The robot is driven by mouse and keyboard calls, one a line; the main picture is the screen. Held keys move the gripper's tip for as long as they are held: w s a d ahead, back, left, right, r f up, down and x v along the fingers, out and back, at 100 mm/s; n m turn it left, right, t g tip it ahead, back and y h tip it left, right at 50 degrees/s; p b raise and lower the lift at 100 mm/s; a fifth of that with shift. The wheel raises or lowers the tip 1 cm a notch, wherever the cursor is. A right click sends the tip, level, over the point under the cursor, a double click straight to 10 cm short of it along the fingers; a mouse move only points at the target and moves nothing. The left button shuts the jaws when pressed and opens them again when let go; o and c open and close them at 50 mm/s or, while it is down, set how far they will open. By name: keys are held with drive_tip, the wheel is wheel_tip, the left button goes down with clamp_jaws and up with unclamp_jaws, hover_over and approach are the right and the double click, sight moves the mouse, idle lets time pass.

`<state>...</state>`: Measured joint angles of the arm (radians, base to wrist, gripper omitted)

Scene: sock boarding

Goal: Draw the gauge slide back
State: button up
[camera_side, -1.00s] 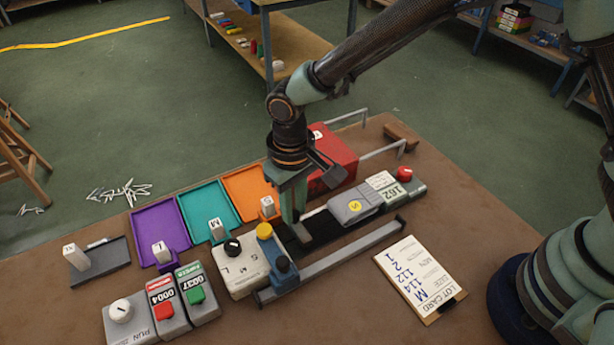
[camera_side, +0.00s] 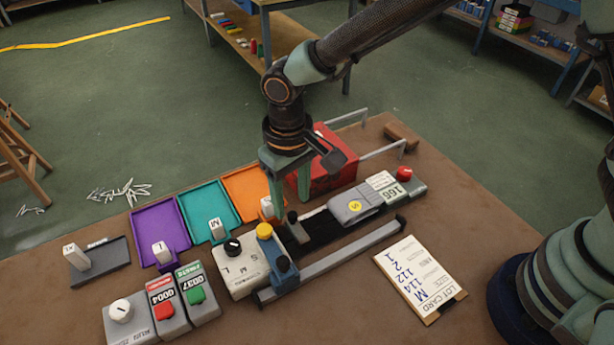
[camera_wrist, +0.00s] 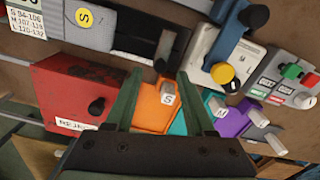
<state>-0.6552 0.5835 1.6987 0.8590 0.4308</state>
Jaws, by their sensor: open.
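The gauge slide's small dark knob (camera_side: 292,216) stands at the near left end of the black gauge track (camera_side: 325,228). In the wrist view the knob (camera_wrist: 159,65) shows just beyond my fingertips, between them. My gripper (camera_side: 291,203) is open and empty, pointing down over the knob; it also shows in the wrist view (camera_wrist: 160,76). I see no contact between fingers and knob. A grey sock (camera_side: 352,207) with a yellow S sticker lies at the track's far end. The gauge display (camera_side: 397,191) beyond it appears to read 166.
A red box (camera_side: 335,172) stands behind the track. Orange (camera_side: 245,184), teal (camera_side: 208,205) and purple (camera_side: 160,225) trays lie to the left. A cream selector box (camera_side: 240,275) sits close by. A grey rail (camera_side: 340,258) runs in front, and a lot card (camera_side: 420,280) lies right.

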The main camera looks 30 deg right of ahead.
sight(295, 213)
wheel_tip(295, 213, up, 9)
drive_tip(key=shift+r, duration=0.15)
idle(0.4)
drive_tip(key=d+r+m+t, duration=0.1)
drive_tip(key=d+r, duration=0.3)
drive_tip(key=d, duration=0.2)
drive_tip(key=d+r+t, duration=0.1)
drive_tip(key=d+r, duration=0.2)
drive_tip(key=d, duration=0.4)
drive_tip(key=s+d+r+m+t, duration=0.1)
drive_tip(key=s+d+t, duration=0.2)
drive_tip(key=s+d, duration=0.4)
drive_tip(key=d, duration=0.7)
drive_tip(key=shift+d+r+m+t, duration=0.15)
drive_tip(key=shift+r+m+t, duration=0.05)
drive_tip(key=shift+m+t, duration=0.1)
